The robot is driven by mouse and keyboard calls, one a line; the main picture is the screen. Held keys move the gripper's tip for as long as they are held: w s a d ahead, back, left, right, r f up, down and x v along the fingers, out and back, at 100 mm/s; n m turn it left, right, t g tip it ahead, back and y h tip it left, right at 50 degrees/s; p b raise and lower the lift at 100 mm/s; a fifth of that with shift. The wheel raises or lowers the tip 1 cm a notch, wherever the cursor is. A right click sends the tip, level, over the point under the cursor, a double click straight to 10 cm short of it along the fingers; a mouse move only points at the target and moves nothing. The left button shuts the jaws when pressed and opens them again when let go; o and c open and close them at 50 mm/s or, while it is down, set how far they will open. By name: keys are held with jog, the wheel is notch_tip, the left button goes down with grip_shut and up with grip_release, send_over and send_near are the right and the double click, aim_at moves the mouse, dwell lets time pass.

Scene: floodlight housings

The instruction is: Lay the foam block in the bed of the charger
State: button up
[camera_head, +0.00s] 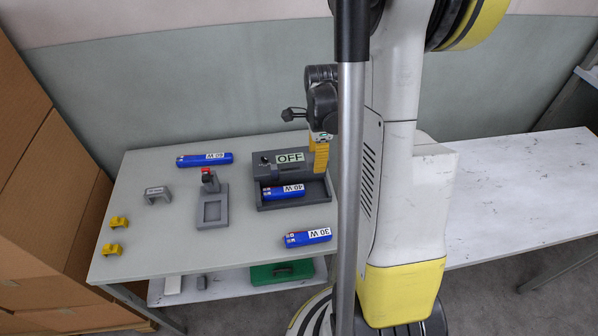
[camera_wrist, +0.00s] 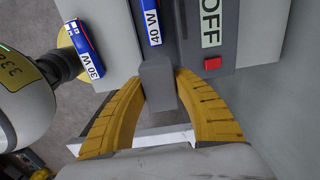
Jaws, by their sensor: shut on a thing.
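The charger (camera_head: 322,193) is a dark grey unit on the light grey table, with an OFF sign (camera_head: 290,157) and a red button (camera_wrist: 213,63). A blue 40 W battery (camera_head: 284,191) lies in its bed. My gripper (camera_head: 320,152) is at the charger's right end in the head view. In the wrist view, its yellow fingers (camera_wrist: 161,100) are shut on a plain grey block (camera_wrist: 158,78). The block overlaps the charger's near edge there; I cannot tell whether it touches. It may be the foam block, but no label shows.
A blue 30 W battery (camera_head: 307,237) lies in front of the charger, a 60 W one (camera_head: 204,159) behind left. A grey fixture (camera_head: 212,208) with a red top, a grey bracket (camera_head: 157,195) and two yellow clips (camera_head: 118,222) stand left.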

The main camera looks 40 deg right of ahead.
dwell(0.3)
jog(key=shift+f, duration=0.1)
jog(key=b, duration=0.6)
send_over(315, 192)
notch_tip(315, 192, down, 7)
jog(key=shift+r, duration=0.1)
jog(key=shift+f+b, duration=2.2)
jog(key=shift+f, duration=0.2)
dwell(1.3)
jog(key=o, duration=0.9)
jog(key=shift+r, duration=0.1)
